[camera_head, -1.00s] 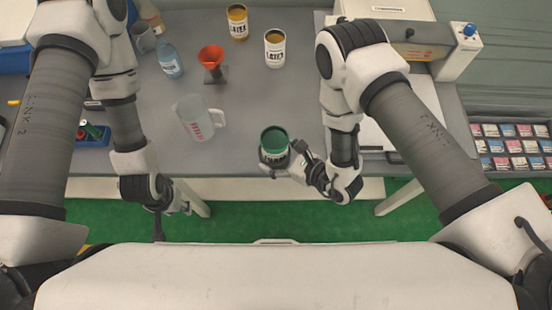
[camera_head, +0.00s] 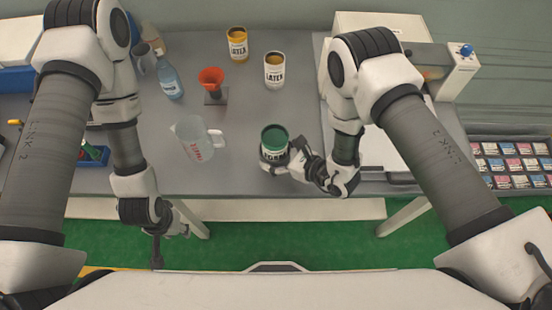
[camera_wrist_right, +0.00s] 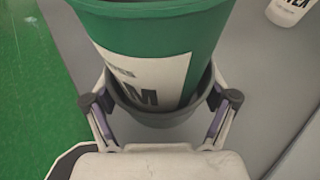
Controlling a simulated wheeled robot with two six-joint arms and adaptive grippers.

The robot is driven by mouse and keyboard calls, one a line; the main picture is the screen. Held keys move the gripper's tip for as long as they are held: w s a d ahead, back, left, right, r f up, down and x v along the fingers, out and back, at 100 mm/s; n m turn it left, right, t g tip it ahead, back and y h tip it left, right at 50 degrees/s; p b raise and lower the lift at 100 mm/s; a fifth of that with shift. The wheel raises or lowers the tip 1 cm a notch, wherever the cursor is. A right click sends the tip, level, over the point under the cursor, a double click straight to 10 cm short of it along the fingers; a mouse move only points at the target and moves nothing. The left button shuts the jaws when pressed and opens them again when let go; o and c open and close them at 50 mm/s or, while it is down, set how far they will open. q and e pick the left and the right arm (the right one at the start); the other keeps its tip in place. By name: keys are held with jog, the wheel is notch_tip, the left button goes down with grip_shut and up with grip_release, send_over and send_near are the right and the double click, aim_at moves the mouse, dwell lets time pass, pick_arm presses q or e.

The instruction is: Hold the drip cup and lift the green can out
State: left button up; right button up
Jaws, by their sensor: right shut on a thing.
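The green can (camera_head: 274,139) stands roughly upright inside the dark grey drip cup (camera_head: 265,161) near the table's front edge. My right gripper (camera_head: 279,167) is shut on the drip cup from the right. In the right wrist view, the green can (camera_wrist_right: 160,45) fills the top, its white label partly sunk in the grey cup (camera_wrist_right: 160,115). The fingers of my right gripper (camera_wrist_right: 160,108) press on both sides of the cup. I cannot tell whether the cup touches the table. My left gripper (camera_head: 172,238) hangs before the table's front edge, away from the can; its fingers are unclear.
On the grey table (camera_head: 240,180) stand a clear jug (camera_head: 196,142), a red funnel on a stand (camera_head: 211,82), two latex cans (camera_head: 237,44) (camera_head: 274,72) and a blue bottle (camera_head: 169,80). A white machine (camera_head: 375,145) is at right. A rack of small packs (camera_head: 513,163) lies further right.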

aim_at(276, 144)
jog(key=shift+w+b, duration=0.45)
jog(key=shift+w, duration=1.5)
jog(key=shift+f, duration=0.3)
jog(key=shift+f+b, duration=0.35)
jog(key=shift+b, duration=0.15)
jog(key=shift+f, duration=0.35)
jog(key=shift+f+b, duration=0.35)
jog(key=shift+b, duration=0.15)
jog(key=shift+f+b, duration=0.75)
jog(key=shift+f, duration=0.25)
